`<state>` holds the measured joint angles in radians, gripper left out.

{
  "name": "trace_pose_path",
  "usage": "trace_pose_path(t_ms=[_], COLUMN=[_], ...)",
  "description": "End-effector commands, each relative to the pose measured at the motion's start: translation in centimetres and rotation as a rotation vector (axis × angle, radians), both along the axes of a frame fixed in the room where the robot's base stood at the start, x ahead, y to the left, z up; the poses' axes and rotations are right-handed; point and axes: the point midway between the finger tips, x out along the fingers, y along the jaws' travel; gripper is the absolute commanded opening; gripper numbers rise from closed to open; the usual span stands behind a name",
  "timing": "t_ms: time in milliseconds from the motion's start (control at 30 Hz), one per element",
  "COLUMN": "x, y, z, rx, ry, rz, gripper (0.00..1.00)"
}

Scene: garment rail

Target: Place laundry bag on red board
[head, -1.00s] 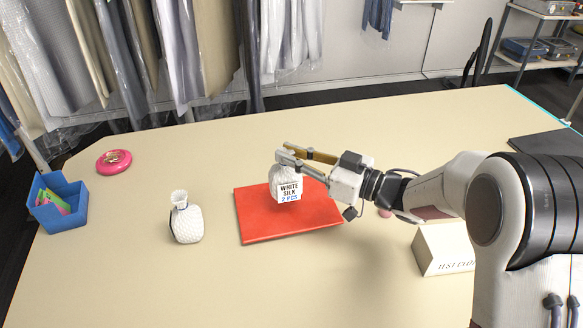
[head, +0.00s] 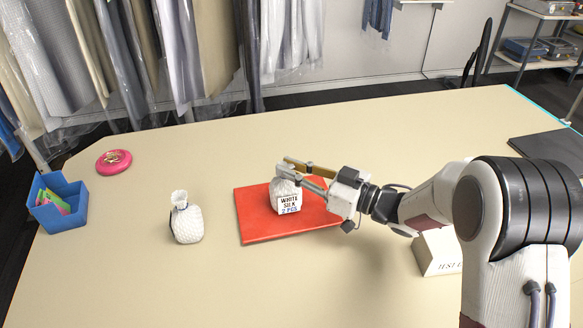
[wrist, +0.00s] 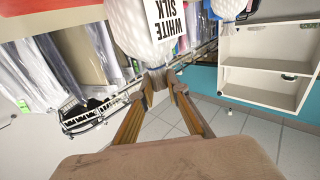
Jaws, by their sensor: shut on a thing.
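A white laundry bag (head: 285,201) with a label reading "WHITE SILK 2 PCS" is at the red board (head: 257,222), over its middle. My gripper (head: 284,172) is shut on the top of this bag. Whether the bag's base touches the board is hard to tell. In the wrist view the labelled bag (wrist: 132,38) is at the tips of my gripper (wrist: 165,80). A second white bag (head: 187,222), with a gathered neck, stands on the table to the left of the board.
A blue bin (head: 62,212) with colourful cards and a pink dish (head: 114,161) are at the left of the table (head: 200,290). A white sign (head: 437,253) stands at the right, beneath my arm. Clothes (head: 130,50) hang behind. The front middle is clear.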

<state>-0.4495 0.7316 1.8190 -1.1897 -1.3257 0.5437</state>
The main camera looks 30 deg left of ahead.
Motion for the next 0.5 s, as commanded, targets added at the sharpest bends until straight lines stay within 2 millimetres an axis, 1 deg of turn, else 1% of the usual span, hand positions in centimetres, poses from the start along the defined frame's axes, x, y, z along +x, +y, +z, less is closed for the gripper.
trace_pose_path(t_ms=[33, 67, 100, 500], x=[0.00, 0.00, 0.00, 0.00], y=[0.00, 0.00, 0.00, 0.00], z=[-0.01, -0.01, -0.01, 0.12], rx=[0.000, 0.000, 0.000, 0.000], ry=[0.000, 0.000, 0.000, 0.000], rz=[0.000, 0.000, 0.000, 0.000], gripper=[0.23, 0.30, 0.32, 0.32])
